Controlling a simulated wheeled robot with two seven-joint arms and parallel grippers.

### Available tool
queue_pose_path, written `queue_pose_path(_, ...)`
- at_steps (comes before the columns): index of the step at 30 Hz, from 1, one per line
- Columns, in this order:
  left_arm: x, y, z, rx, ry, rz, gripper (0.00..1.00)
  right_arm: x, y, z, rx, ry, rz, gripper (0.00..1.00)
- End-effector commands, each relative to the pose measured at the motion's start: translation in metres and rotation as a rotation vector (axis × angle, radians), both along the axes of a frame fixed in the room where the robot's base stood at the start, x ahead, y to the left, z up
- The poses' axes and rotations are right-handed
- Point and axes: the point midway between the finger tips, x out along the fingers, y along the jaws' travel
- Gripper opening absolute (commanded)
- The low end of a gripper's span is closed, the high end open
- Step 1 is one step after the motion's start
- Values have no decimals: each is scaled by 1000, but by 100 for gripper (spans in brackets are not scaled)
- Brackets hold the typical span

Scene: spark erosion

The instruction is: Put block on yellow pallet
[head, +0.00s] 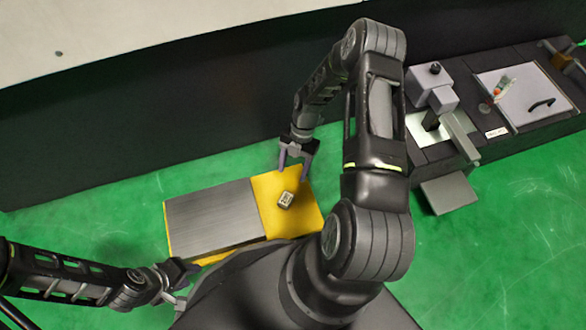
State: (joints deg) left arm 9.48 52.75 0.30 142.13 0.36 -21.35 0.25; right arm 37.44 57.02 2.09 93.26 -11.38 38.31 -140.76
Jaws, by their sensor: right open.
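A small grey metallic block (286,200) lies on the yellow pallet (305,218), on its right, bare yellow part. My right gripper (294,172) is open, its two fingers pointing down just behind the block. The block appears clear of the fingers; the exact height of the fingertips above the pallet is hard to judge. My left gripper (180,288) is at the lower left, in front of the pallet and away from the block; its jaw opening is unclear.
A grey metal plate (212,217) covers the pallet's left part. A dark workbench (455,155) with a grey machine (430,88) and a white panel (530,95) stands at the right. A dark wall runs behind. Green floor is clear around the pallet.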

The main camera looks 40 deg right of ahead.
Motion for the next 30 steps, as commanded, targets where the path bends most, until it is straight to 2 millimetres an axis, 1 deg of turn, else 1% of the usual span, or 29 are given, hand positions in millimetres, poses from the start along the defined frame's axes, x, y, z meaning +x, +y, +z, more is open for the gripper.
queue_pose_path(12, 0, 0, 0, 0, 0, 0, 36, 0, 1, 0, 0, 1, -4, 58)
queue_pose_path(14, 0, 0, 0, 0, 0, 0, 36, 0, 4, 0, -3, 4, -19, 58)
queue_pose_path(17, 0, 0, 0, 0, 0, 0, 36, 1, 17, -1, -13, 18, -87, 58)
queue_pose_path(20, 0, 0, 0, 0, 0, 0, 36, 1, 43, -2, -32, 49, -230, 58)
queue_pose_path(23, 0, 0, 0, 0, 0, 0, 36, -3, 79, -2, -57, 97, -447, 58)
queue_pose_path(24, 0, 0, 0, 0, 0, 0, 36, -6, 96, -1, -67, 122, -554, 58)
queue_pose_path(26, 0, 0, 0, 0, 0, 0, 36, -12, 121, 1, -80, 166, -730, 58)
queue_pose_path(27, 0, 0, 0, 0, 0, 0, 36, -18, 138, 3, -87, 199, -854, 58)
queue_pose_path(29, 0, 0, 0, 0, 0, 0, 36, -28, 160, 7, -96, 250, -1045, 58)
queue_pose_path(30, 0, 0, 0, 0, 0, 0, 36, -37, 175, 10, -100, 288, -1174, 58)
